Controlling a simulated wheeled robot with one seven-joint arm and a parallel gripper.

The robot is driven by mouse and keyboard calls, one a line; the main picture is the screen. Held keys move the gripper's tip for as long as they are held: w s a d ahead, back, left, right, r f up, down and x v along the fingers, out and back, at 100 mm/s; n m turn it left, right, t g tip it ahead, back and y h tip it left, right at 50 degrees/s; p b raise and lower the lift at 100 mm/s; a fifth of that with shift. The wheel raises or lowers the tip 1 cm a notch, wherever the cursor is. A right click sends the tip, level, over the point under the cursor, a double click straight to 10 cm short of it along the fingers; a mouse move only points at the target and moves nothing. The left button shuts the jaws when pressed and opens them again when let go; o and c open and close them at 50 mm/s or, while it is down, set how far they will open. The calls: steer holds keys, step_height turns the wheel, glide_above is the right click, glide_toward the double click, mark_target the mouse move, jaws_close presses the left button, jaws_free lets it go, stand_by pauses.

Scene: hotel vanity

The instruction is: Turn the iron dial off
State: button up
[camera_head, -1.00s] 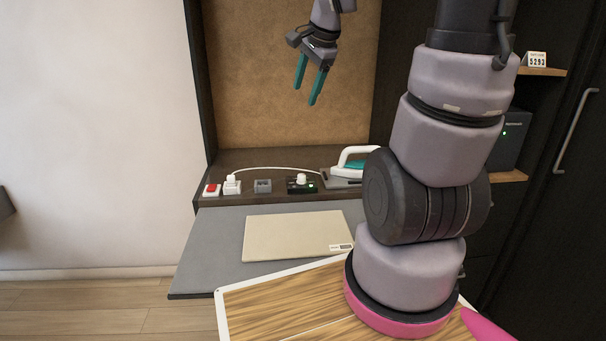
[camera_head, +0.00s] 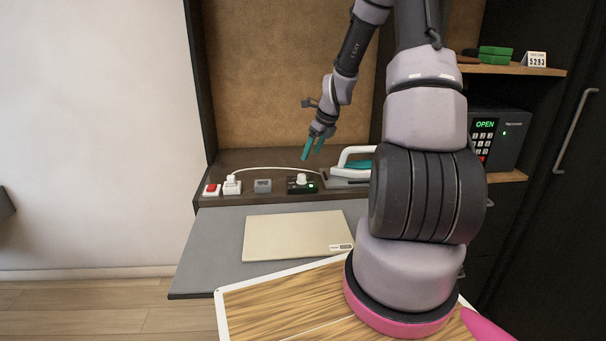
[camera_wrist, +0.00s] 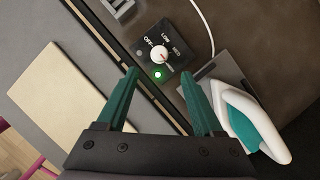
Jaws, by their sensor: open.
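The iron dial (camera_head: 301,180) is a white knob on a small black box at the back of the desk. The wrist view shows the dial (camera_wrist: 159,54) with OFF, LOW and MED marks around it and a red pointer line whose exact setting I cannot tell. A green light (camera_wrist: 157,74) glows on the box. My gripper (camera_head: 312,154) is open and empty, above and near the dial. In the wrist view, its teal fingers (camera_wrist: 159,75) stand apart on either side, below the dial.
The white and teal iron (camera_head: 356,158) rests on its stand just right of the dial. A red switch (camera_head: 211,188), a plug on a white cord (camera_head: 232,184) and a grey socket (camera_head: 263,186) lie to the left. A beige folder (camera_head: 292,235) lies in front.

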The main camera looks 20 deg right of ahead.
mark_target(302, 175)
steer(key=x, duration=1)
steer(key=shift+f, duration=0.2)
jaws_close()
